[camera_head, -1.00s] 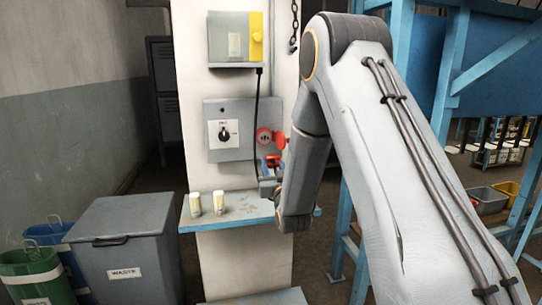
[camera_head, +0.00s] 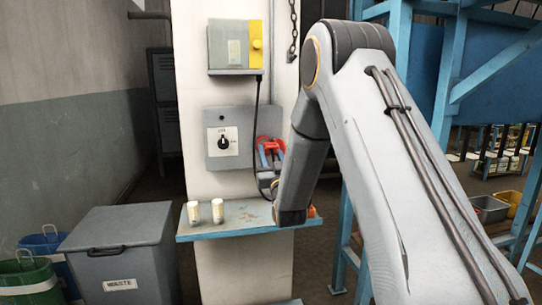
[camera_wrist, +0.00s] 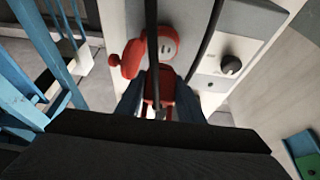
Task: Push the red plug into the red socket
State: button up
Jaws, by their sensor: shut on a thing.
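The red plug (camera_wrist: 160,88) is held between the blue fingers of my gripper (camera_wrist: 160,102), with a dark cable running from it. The red socket (camera_wrist: 169,44) is on the grey wall panel, its slotted round face showing in the wrist view, with its red lid (camera_wrist: 127,62) swung open to the left. The plug is just in front of and below the socket face; a gap between them cannot be made out. In the head view my gripper (camera_head: 266,160) is right at the panel and covers most of the socket.
The grey panel (camera_head: 215,155) has a black rotary switch (camera_head: 223,142). A blue shelf (camera_head: 235,220) below carries two pale cylinders (camera_head: 205,212). A cable hangs from the yellow-and-grey box (camera_head: 233,45) above. A grey waste bin (camera_head: 120,250) stands at left.

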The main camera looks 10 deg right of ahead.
jog(key=shift+w+b, duration=0.4)
jog(key=shift+w, duration=1.6)
jog(key=shift+t+b, duration=2.1)
jog(key=shift+b, duration=3.85)
jog(key=shift+f+b, duration=0.6)
jog(key=shift+b, duration=0.1)
